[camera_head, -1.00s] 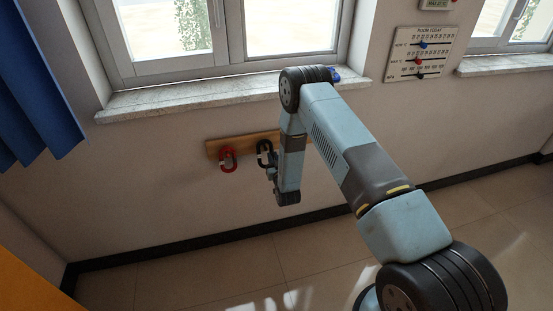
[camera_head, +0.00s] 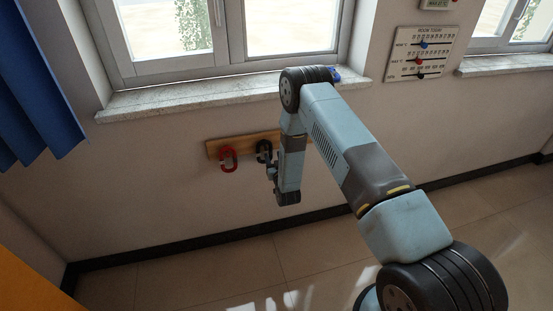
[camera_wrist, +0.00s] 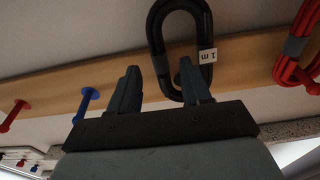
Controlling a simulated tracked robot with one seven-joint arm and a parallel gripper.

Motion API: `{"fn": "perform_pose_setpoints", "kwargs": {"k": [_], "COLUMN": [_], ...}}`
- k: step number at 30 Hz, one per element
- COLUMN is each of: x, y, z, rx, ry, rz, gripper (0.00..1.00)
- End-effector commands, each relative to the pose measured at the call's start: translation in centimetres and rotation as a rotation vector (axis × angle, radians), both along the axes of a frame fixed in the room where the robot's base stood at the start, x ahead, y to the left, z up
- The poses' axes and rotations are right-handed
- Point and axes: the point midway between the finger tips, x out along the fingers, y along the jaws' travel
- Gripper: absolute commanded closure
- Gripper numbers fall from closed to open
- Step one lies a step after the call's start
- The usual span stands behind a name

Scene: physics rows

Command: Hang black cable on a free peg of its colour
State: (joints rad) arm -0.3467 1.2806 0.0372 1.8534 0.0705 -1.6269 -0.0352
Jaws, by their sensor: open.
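The black cable (camera_head: 262,147) is a looped coil against the wooden peg board, next to the red cable. In the wrist view the black loop (camera_wrist: 156,42) carries a white "1 m" tag and lies across the board. My gripper (camera_wrist: 158,78) is open, its two fingers apart, at the end of the black loop that crosses the board. The right finger overlaps that end of the loop; whether it touches cannot be told. In the head view my gripper (camera_head: 270,170) is partly hidden by my wrist.
The wooden board (camera_head: 214,149) is fixed to the wall below the window sill (camera_head: 190,97). The red cable (camera_head: 229,160) hangs on it, left of the black one. A blue peg (camera_wrist: 86,103) and a red peg (camera_wrist: 12,116) show bare in the wrist view.

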Motion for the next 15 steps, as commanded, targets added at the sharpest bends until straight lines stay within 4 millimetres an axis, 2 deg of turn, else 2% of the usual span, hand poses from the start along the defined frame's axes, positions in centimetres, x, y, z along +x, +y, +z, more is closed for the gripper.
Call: {"fn": "perform_pose_setpoints", "kwargs": {"k": [8, 11, 15], "x": [-0.2, -1.0, -3.0], "y": [-0.1, -0.3, -0.9], "z": [-0.1, -0.2, -0.3], "rx": [0.000, -0.001, -0.001], "ry": [0.001, 0.002, 0.004], "rz": [0.000, 0.000, 0.000], "gripper": [0.52, 0.52, 0.52]}}
